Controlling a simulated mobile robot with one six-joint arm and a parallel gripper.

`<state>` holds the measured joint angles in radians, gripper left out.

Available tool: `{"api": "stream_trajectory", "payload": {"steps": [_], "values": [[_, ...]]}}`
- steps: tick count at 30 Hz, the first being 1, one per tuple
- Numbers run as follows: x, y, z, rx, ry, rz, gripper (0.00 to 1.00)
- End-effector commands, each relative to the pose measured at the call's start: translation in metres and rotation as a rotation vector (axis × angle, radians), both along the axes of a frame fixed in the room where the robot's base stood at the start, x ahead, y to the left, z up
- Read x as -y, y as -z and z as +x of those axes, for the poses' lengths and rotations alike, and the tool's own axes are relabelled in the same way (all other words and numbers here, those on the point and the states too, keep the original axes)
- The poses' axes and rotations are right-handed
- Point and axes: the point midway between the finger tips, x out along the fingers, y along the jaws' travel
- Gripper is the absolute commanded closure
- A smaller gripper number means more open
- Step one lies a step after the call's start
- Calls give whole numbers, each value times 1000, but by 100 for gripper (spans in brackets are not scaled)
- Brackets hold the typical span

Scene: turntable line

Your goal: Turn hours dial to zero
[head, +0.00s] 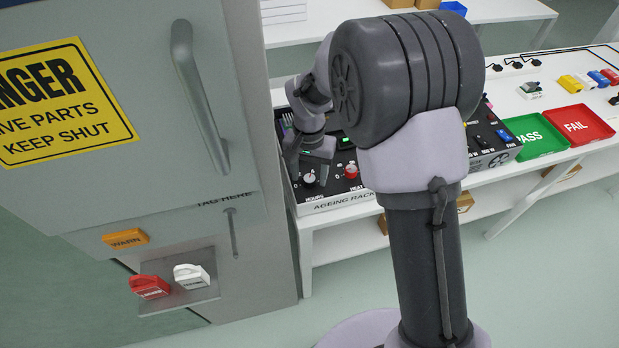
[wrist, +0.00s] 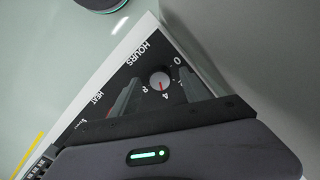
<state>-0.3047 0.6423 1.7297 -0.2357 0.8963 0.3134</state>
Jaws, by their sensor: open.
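The hours dial (head: 309,178) is a small pale round knob on the front of the black ageing rack (head: 340,199). The wrist view shows the dial (wrist: 160,79) under the label HOURS, with marks 0, 4 and 8 around it. Its red pointer line points toward the 4. My gripper (head: 309,172) is open over the dial, pointing down. In the wrist view, the fingers of my gripper (wrist: 160,90) stand on either side of the dial with gaps, apparently not touching it.
A red heat knob (head: 351,171) sits right of the hours dial on the same panel. A grey cabinet (head: 245,240) stands close on the left. A green PASS tray (head: 536,134) and a red FAIL tray (head: 576,125) lie to the right on the white table.

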Motion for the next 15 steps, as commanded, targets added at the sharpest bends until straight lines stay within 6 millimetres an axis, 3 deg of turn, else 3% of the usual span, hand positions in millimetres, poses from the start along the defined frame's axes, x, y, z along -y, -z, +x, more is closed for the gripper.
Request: {"api": "stream_trajectory", "payload": {"steps": [8, 15], "values": [[0, 2, 0, 0, 0, 0, 46], [0, 2, 0, 0, 0, 0, 91]]}}
